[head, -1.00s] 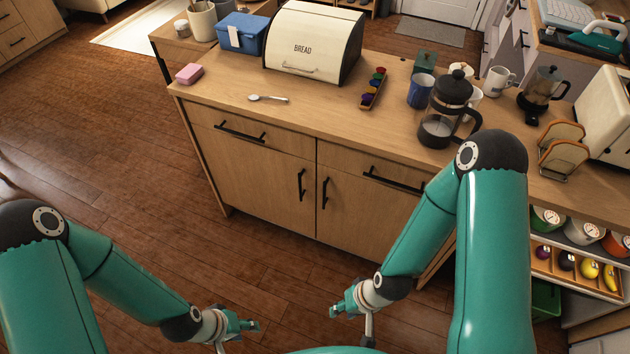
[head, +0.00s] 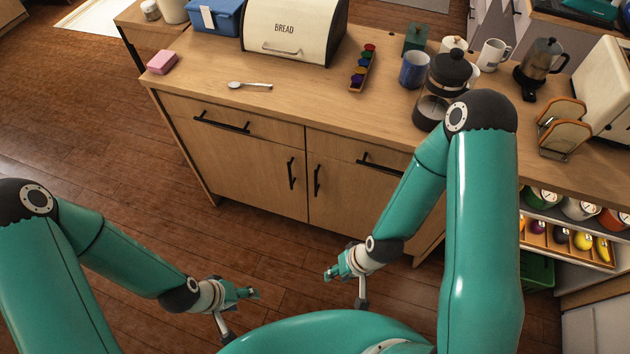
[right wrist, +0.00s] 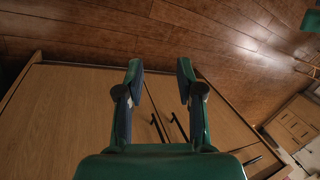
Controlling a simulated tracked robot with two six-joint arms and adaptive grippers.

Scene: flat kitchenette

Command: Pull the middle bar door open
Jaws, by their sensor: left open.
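The wooden cabinet (head: 240,150) has two shut doors side by side, each with an upright black bar handle. The left door's handle (head: 292,173) and the right door's handle (head: 317,181) sit close together at the middle seam. I cannot tell which door the task means. Both handles also show in the right wrist view, beyond my right gripper (right wrist: 160,72), whose two fingers are apart and empty. In the head view my right gripper (head: 334,273) is on the near side of the doors, apart from the handles. My left gripper (head: 252,293) is open and empty, further left.
Above the doors are two shut drawers with horizontal bar handles (head: 221,122). The countertop holds a bread box (head: 290,32), a spoon (head: 250,86), a pink sponge (head: 162,62) and a French press (head: 440,90). An open shelf (head: 570,243) stands at right. The floor at left is clear.

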